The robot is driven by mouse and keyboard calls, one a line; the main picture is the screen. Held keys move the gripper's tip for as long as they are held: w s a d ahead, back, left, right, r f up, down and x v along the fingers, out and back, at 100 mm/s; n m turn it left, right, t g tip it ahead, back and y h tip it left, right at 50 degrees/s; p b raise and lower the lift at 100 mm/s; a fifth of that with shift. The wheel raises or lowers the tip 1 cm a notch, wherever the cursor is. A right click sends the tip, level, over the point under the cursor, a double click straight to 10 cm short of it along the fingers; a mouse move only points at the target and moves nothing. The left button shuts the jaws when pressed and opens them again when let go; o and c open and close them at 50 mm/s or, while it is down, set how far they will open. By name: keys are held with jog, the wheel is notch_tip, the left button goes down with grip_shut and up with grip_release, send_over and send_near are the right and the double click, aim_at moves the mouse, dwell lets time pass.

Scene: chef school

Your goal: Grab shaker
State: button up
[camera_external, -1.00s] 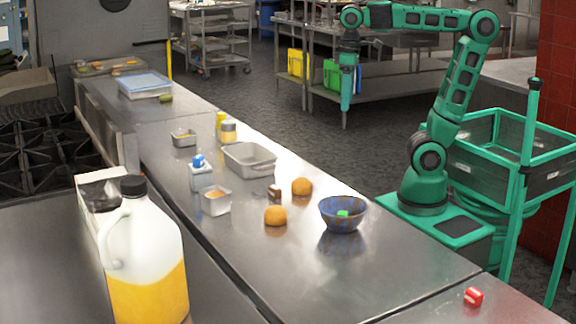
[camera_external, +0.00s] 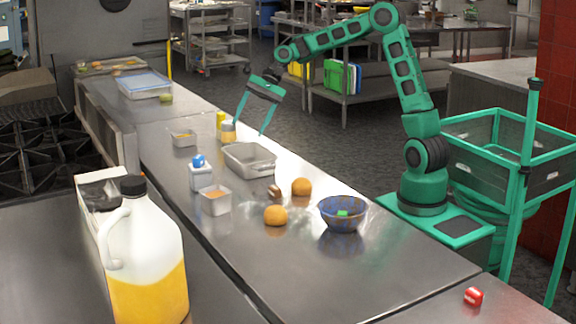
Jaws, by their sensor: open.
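A small jar with a yellowish body (camera_external: 228,132), which looks like the shaker, stands upright on the steel counter, just behind the grey metal pan. A yellow bottle (camera_external: 221,119) stands right behind it. My gripper (camera_external: 251,128) is open and empty, its two long green fingers pointing down and spread apart. The left fingertip is close to the jar's right side in the picture. The right fingertip is further right, near the counter's far edge. I cannot tell whether any finger touches the jar.
The grey pan (camera_external: 250,169) is in front of the jar. A small metal tray (camera_external: 184,138) lies left. A white container with a blue top (camera_external: 201,173), two orange round items (camera_external: 302,187) and a blue bowl (camera_external: 343,226) stand nearer.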

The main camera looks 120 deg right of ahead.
jog(key=s+d+r+m+t, duration=0.4)
jog(key=d+r+m+t, duration=0.15)
jog(key=d, duration=0.25)
jog(key=s+d+r+m+t, duration=0.5)
jog(key=d+r, duration=0.1)
jog(key=d, duration=0.2)
send_near(229, 130)
jog(key=d, duration=0.1)
jog(key=s+d, duration=0.1)
jog(key=d, duration=0.1)
jog(key=shift+s+d+g+y, duration=0.15)
jog(key=shift+s+g+y, duration=0.1)
jog(key=shift+y, duration=0.05)
jog(key=shift+f, duration=0.3)
jog(key=shift+w, duration=0.35)
jog(key=x, duration=1)
jog(key=shift+a, duration=0.2)
jog(key=c, duration=1.3)
